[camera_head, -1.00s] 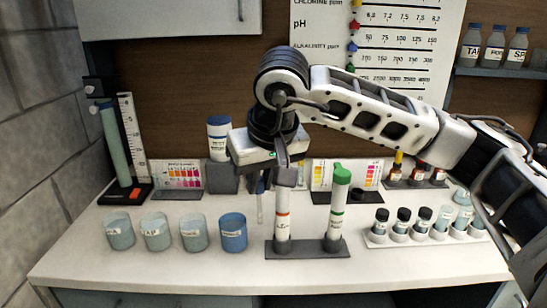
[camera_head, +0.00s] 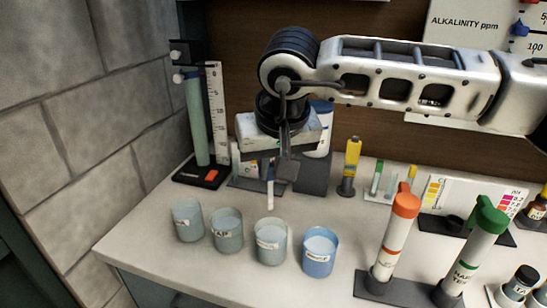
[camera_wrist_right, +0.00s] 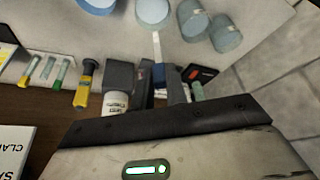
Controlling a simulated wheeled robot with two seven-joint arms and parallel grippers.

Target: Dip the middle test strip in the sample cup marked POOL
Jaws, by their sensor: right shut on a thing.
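My right gripper (camera_head: 283,172) is shut on a thin white test strip (camera_head: 270,194), which hangs down with its lower end just above the third cup's rim in the picture. A blue part at the strip's upper end sits between the jaws in the right wrist view (camera_wrist_right: 158,74). Four sample cups stand in a row: a far-left cup (camera_head: 187,222), one that seems marked TAP (camera_head: 226,232), a third cup (camera_head: 270,244) with a blurred label, and a blue cup (camera_head: 320,254). I cannot surely read POOL on any. The strip looks outside the cups. My left gripper is not in view.
Two capped tubes, orange (camera_head: 393,240) and green (camera_head: 472,250), stand at front right. A ruler (camera_head: 216,110) and green cylinder (camera_head: 196,120) stand at back left. The counter left of the cups is clear.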

